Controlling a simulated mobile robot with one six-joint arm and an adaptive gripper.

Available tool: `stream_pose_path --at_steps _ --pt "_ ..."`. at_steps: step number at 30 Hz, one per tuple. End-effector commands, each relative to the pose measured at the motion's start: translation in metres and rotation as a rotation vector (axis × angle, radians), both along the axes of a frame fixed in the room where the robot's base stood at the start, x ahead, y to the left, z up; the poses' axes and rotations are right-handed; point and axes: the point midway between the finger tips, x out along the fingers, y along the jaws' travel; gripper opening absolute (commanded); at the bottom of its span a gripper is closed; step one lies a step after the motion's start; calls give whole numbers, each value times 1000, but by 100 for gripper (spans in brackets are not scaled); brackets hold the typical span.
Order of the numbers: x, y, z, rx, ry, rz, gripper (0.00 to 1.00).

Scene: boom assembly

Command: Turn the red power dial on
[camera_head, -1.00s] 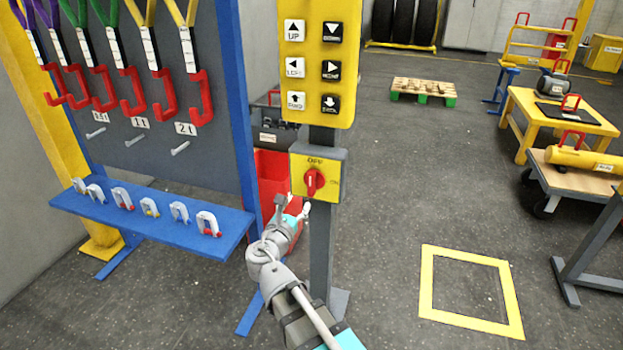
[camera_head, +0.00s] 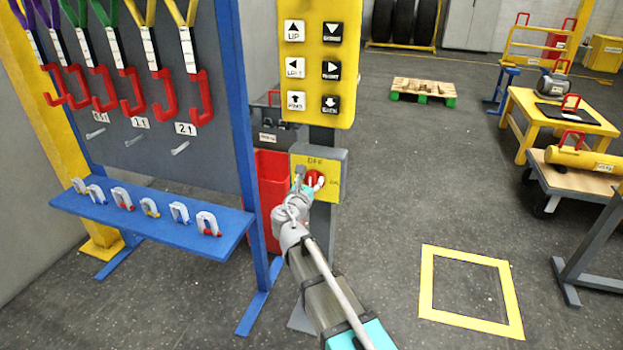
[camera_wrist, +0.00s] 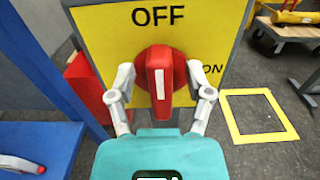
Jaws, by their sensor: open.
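The red power dial (camera_wrist: 160,75) sits on a yellow plate (camera_wrist: 105,30) marked OFF at the top and ON at the right. In the wrist view its handle stands upright, with its white mark near vertical below OFF. My gripper (camera_wrist: 160,88) is open, with one finger on each side of the dial. I cannot tell whether the fingers touch it. In the head view my gripper (camera_head: 310,182) is in front of the dial (camera_head: 315,176) and partly hides it.
A yellow button panel (camera_head: 316,60) is above the dial on the same post. A blue rack (camera_head: 150,222) with shackles and hanging slings stands at the left. A red bin (camera_head: 272,190) is behind the post. Floor to the right is open around a yellow square (camera_head: 426,285).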

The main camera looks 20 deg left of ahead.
Motion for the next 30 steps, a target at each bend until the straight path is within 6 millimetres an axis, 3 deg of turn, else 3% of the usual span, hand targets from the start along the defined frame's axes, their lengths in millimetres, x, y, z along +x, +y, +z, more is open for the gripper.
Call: stream_pose_path --at_steps 5,15,25,30 --pt "10 0 0 0 0 1 66" --pt "10 0 0 0 0 1 64" --pt "10 0 0 0 0 0 3" --pt "10 0 0 0 0 1 0"
